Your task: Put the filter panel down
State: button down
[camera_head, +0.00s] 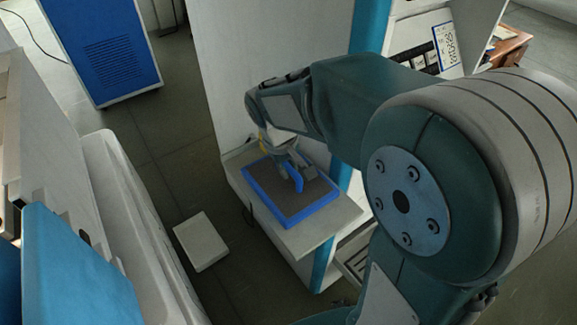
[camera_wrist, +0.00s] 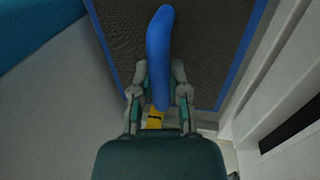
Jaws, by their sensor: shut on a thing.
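The filter panel (camera_head: 309,213) has a blue frame around a dark mesh and a raised blue handle. It lies over a light grey shelf (camera_head: 341,215) on the front of a pale cabinet; I cannot tell for sure whether it touches. My gripper (camera_head: 291,168) is shut on the handle from above. In the wrist view the curved blue handle (camera_wrist: 159,50) runs between the fingers of my gripper (camera_wrist: 160,92). The dark mesh (camera_wrist: 118,30) and a blue edge at the right lie beyond it. The far corner of the shelf is partly hidden by my arm.
A pale cabinet wall (camera_head: 262,60) stands behind the shelf. A white flat box (camera_head: 201,241) lies on the floor left of it. A blue cabinet (camera_head: 101,50) stands at the back left. A white machine edge (camera_head: 130,225) runs along the left, with open floor between.

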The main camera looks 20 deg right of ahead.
aim_at(280, 184)
jog(key=c, duration=0.6)
grip_release()
jog(key=shift+c, duration=0.2)
notch_tip(280, 184, up, 12)
jog(key=a, duration=0.2)
jog(key=s+d+f+m+t+y, duration=0.2)
jog(key=s+t, duration=0.3)
jog(key=s, duration=1)
jog(key=shift+s+d+f+m, duration=0.25)
jog(key=shift+s+f+m, duration=0.1)
jog(key=shift+m, duration=0.45)
jog(key=shift+w, duration=0.1)
